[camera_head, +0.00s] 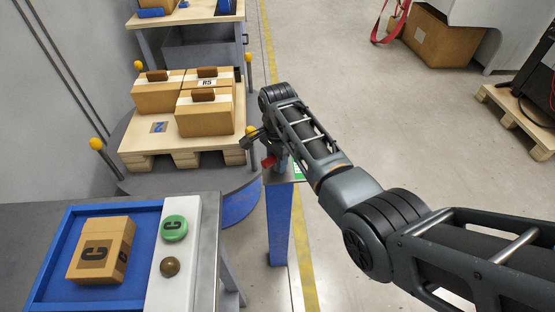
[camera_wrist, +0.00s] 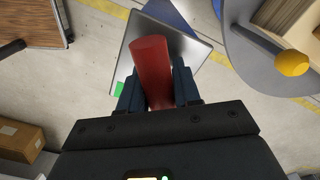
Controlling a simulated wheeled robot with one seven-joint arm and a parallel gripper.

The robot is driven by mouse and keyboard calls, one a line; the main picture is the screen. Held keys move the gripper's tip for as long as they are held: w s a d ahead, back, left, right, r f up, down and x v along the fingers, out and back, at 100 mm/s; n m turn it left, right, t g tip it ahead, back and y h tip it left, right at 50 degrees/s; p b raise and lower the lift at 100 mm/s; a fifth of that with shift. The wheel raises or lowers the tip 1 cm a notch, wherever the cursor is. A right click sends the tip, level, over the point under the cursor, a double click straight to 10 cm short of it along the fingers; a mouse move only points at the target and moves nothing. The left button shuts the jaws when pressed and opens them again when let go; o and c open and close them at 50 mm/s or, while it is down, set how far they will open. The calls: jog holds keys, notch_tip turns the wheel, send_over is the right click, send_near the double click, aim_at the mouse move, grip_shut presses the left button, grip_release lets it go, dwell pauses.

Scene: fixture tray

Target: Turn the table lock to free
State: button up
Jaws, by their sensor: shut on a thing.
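The table lock has a red handle (camera_head: 268,162), seen at the end of my arm in the head view. In the wrist view the red handle (camera_wrist: 152,62) stands between the two dark blue fingers. My gripper (camera_wrist: 157,90) is shut on it. The lock sits on a grey plate (camera_wrist: 198,52) on top of a blue post (camera_head: 278,228). A green label (camera_wrist: 119,89) shows at the plate's edge, but its writing is not readable. My arm hides much of the lock in the head view, and I cannot tell which position the lock is in.
A round grey turntable (camera_head: 240,203) with a blue side stands left of the post, bearing a pallet (camera_head: 150,143) with several cartons. Yellow-knobbed posts (camera_head: 96,143) stand around it. A bench with a blue tray (camera_head: 56,255) is at front left. Open floor lies to the right.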

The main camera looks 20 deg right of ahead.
jog(key=shift+s+d+n, duration=0.1)
jog(key=shift+n, duration=0.3)
jog(key=n+p, duration=0.1)
jog(key=n, duration=0.2)
jog(key=shift+n, duration=0.4)
jog(key=n, duration=0.4)
jog(key=shift+n+p, duration=0.3)
jog(key=shift+p, duration=0.1)
jog(key=shift+o, duration=0.3)
jog(key=n, duration=0.3)
jog(key=shift+o, duration=1.1)
jog(key=shift+f+n+p, duration=0.1)
jog(key=shift+n+p, duration=0.2)
jog(key=shift+n, duration=1.8)
jog(key=o, duration=1.1)
